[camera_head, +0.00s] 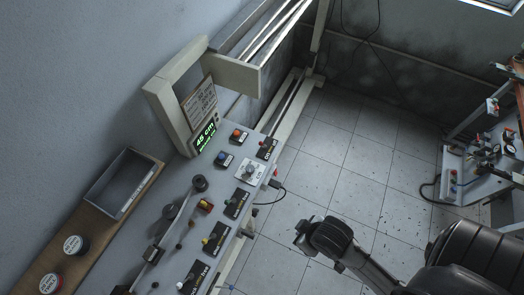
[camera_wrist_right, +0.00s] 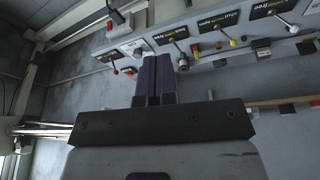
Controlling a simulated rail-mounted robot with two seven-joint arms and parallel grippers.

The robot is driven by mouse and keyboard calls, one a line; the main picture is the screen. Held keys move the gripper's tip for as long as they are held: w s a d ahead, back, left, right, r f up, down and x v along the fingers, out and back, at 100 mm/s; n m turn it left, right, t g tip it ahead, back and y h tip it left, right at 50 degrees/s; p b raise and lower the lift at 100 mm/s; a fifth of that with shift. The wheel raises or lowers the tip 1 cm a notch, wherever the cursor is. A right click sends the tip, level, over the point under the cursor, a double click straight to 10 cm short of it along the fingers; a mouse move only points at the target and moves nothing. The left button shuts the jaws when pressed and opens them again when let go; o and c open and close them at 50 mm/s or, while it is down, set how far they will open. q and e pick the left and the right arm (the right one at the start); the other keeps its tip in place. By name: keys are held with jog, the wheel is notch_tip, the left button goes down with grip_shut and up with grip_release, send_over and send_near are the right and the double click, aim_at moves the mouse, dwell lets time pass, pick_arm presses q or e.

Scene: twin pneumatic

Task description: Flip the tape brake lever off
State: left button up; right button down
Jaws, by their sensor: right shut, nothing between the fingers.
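A sloped grey control panel (camera_head: 226,180) carries several small levers beside black labels. I cannot tell from the lettering which is the tape brake lever. A yellow-tipped lever (camera_wrist_right: 232,42) and a white-tipped lever (camera_wrist_right: 292,28) are farther right. The yellow-tipped lever also shows in the head view (camera_head: 205,240). My left gripper is out of view.
A green-lit display (camera_head: 205,136) stands at the panel's back. My right arm reaches in over open tiled floor. Another bench (camera_head: 480,180) stands far right.

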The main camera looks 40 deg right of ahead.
jog(key=w+d+f+n+t+h+b, duration=0.1)
jog(key=w+d+f+t+h+b, duration=0.2)
jog(key=w+d+f+b, duration=0.55)
jog(key=n+t+h+b, duration=0.1)
jog(key=n+t+b, duration=1.3)
jog(key=b, duration=1.4)
send_near(262, 144)
jog(key=shift+s+a+f+n+g, duration=0.25)
jog(key=shift+s+a+n+g, duration=0.1)
jog(key=shift+s+a, duration=0.25)
jog(key=shift+s+a+f+n+g, duration=0.25)
jog(key=shift+s+a+n, duration=0.1)
jog(key=shift+s+a, duration=0.2)
jog(key=p+x, duration=0.1)
jog(key=x, duration=0.7)
jog(key=shift+r, duration=0.1)
jog(key=shift+x, duration=0.95)
